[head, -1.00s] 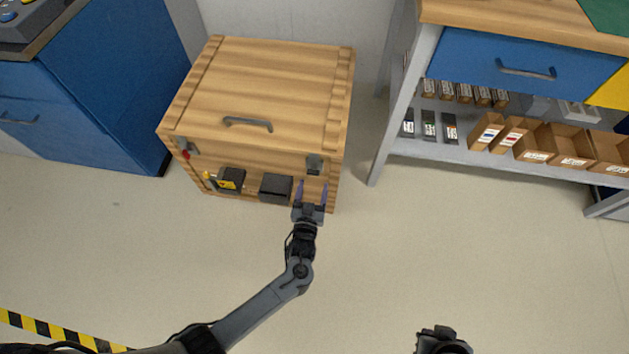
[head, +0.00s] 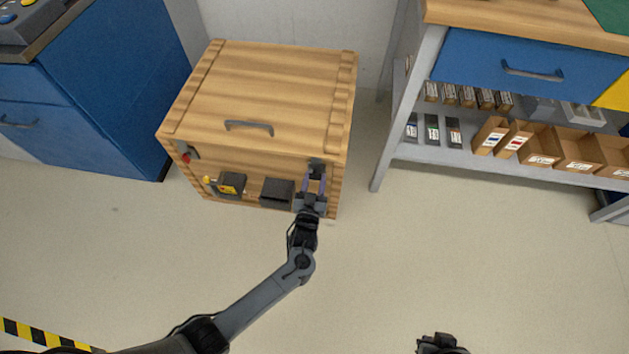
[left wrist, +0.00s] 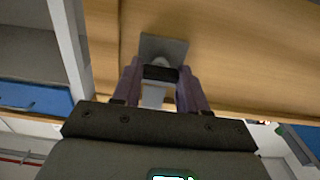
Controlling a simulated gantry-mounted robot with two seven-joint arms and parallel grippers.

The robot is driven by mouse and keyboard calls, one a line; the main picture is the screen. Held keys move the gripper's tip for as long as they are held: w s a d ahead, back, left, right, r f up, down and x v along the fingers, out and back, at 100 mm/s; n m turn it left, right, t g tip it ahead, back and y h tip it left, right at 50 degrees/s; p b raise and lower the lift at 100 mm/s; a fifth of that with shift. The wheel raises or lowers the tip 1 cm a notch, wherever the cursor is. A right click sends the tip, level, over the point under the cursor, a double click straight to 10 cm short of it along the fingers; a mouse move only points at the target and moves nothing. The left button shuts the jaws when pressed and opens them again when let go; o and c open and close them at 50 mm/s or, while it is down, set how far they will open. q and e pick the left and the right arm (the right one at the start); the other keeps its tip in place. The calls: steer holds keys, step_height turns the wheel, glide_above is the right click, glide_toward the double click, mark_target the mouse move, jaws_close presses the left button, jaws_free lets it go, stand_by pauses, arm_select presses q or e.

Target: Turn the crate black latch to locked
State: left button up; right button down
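The wooden crate (head: 262,95) stands on the floor with its lid down. The black latch (head: 316,163) is at the upper right of its front face. In the left wrist view the latch (left wrist: 161,73) is a dark bar in front of a grey plate. My left gripper (head: 316,176) is at this latch, with its purple fingers on either side of the bar. The fingers look closed against its sides in the left wrist view (left wrist: 160,85). They partly hide the latch in the head view. My right gripper (head: 438,343) shows only partly at the bottom edge, its fingers unclear.
The crate front also has a red-marked latch (head: 186,154), a box with a yellow label (head: 231,185) and a black box (head: 277,191). A handle (head: 249,127) is on the lid. A blue cabinet (head: 90,90) stands left, a shelved workbench (head: 400,110) right. The floor in front is clear.

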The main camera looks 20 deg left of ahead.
arm_select(q)
steer(key=shift+c, duration=1)
steer(key=shift+m, duration=0.3)
steer(key=m+p, duration=0.2)
steer(key=shift+m, duration=0.3)
steer(key=m+p, duration=0.4)
steer(key=m, duration=0.9)
steer(key=shift+m, duration=0.4)
